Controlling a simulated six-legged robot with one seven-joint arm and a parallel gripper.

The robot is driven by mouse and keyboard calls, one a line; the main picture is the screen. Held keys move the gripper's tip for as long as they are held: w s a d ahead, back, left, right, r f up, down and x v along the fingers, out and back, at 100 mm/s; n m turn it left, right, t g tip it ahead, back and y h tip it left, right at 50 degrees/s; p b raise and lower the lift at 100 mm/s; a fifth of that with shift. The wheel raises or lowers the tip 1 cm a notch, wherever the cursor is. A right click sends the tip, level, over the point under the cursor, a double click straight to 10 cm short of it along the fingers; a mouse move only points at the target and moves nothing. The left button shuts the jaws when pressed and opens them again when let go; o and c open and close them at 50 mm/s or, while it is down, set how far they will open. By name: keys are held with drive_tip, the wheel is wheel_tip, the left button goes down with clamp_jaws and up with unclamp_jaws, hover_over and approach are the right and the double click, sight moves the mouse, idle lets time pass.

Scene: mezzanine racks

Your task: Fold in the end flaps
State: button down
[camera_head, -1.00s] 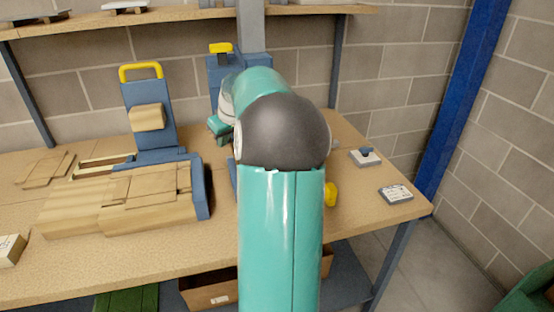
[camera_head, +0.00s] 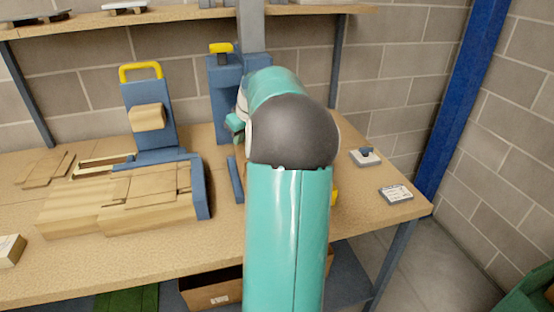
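A tan cardboard carton (camera_head: 125,212) lies on the bench, its upper flaps (camera_head: 158,183) flat across the top. Its right end rests against a blue bracket (camera_head: 202,190). Whether its end flaps are folded in cannot be made out. A flat cardboard piece (camera_head: 45,169) lies to its left rear. My teal arm with its dark grey joint fills the middle of the view, to the right of the carton. My gripper is hidden behind the arm, so its fingers do not show.
A blue stand with a yellow handle (camera_head: 141,71) rises behind the carton, and another blue fixture (camera_head: 224,85) stands behind my arm. A white box (camera_head: 10,250) lies at left.

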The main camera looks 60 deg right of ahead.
drive_tip(key=shift+s+d, duration=1.1)
drive_tip(key=shift+s, duration=0.15)
drive_tip(key=shift+r, duration=0.1)
wheel_tip(320, 180, up, 7)
idle(0.3)
drive_tip(key=shift+w, duration=0.15)
